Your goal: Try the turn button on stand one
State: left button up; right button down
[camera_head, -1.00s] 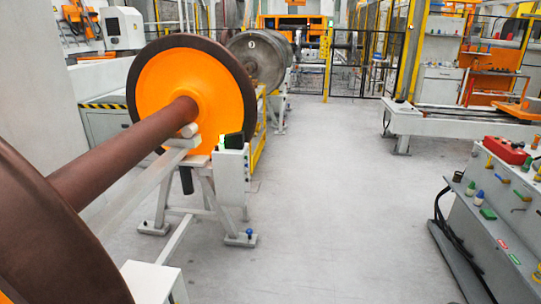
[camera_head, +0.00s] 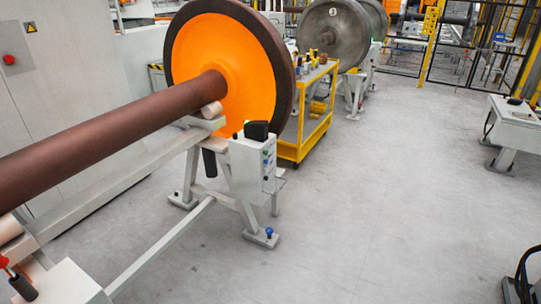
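A wheelset with an orange-faced wheel (camera_head: 195,60) and a brown axle (camera_head: 110,125) rests on rollers of a light grey stand (camera_head: 215,165). A grey control box (camera_head: 250,163) stands at the stand's near right end, with a black block on top. Neither of my grippers is in view.
A yellow cart (camera_head: 318,125) with small items stands behind the control box. Further wheels (camera_head: 335,35) stand behind it. A grey cabinet with a red button (camera_head: 9,59) is at the left. The floor (camera_head: 400,180) to the right is clear, with a grey bench (camera_head: 510,130) beyond.

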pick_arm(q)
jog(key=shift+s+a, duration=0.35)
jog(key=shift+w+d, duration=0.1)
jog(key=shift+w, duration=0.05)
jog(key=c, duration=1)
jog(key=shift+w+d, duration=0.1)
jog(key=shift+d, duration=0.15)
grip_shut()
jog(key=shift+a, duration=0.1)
